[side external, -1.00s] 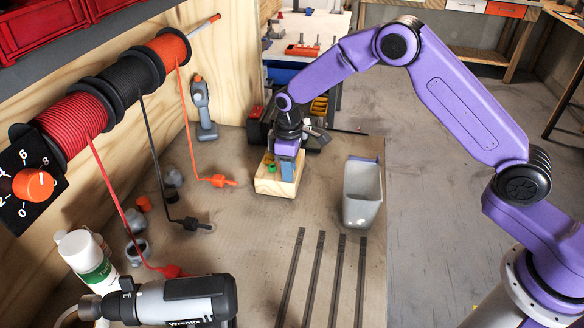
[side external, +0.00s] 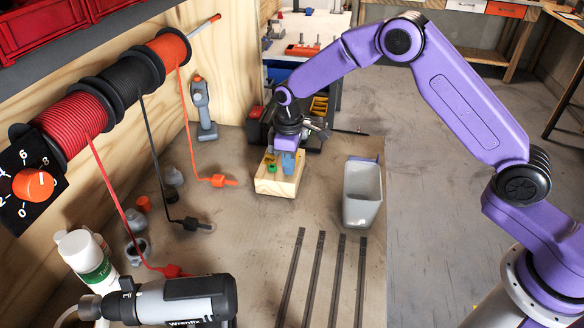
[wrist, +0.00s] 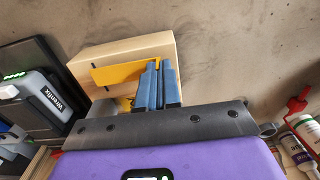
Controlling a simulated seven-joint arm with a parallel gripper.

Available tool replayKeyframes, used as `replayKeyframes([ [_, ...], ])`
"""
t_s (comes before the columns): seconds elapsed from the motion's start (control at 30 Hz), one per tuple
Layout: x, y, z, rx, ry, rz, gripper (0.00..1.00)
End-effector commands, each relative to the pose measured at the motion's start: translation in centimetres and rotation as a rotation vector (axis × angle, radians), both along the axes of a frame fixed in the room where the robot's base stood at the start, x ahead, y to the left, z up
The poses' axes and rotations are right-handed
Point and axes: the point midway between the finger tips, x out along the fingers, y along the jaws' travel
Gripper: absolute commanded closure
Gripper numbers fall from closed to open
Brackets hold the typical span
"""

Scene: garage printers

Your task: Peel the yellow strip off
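A pale wooden block (side external: 277,187) lies on the workbench; its face also shows in the wrist view (wrist: 150,47). The yellow strip (wrist: 118,77) runs across it, and its right end reaches my fingertips. A smaller yellow patch (wrist: 126,103) shows below the strip. My gripper (wrist: 159,66) has its blue fingers close together, with the strip's end between their tips. In the side view my gripper (side external: 288,170) points down over the block's top, next to a small green piece (side external: 272,168). How much of the strip still touches the block cannot be told.
A grey bin (side external: 362,195) stands right of the block. Dark rails (side external: 322,275) lie in front. Hanging cables end in plugs (side external: 218,181) on the left. A drill (side external: 180,300) lies at the front. Dark cases (side external: 262,125) stand behind the block.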

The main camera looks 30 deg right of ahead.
Motion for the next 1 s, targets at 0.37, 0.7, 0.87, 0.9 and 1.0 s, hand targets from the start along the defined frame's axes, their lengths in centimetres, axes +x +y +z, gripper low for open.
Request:
replayKeyframes([
  [0.37,0.0,0.0,1.7,0.001,-0.001,0.001,1.00],
  [0.7,0.0,0.0,2.6,0.000,0.000,0.000,1.00],
  [0.87,0.0,0.0,2.6,0.000,0.000,0.000,1.00],
  [0.9,0.0,0.0,2.6,0.000,0.000,0.000,1.00],
  [1.0,0.0,0.0,2.6,0.000,0.000,0.000,1.00],
])
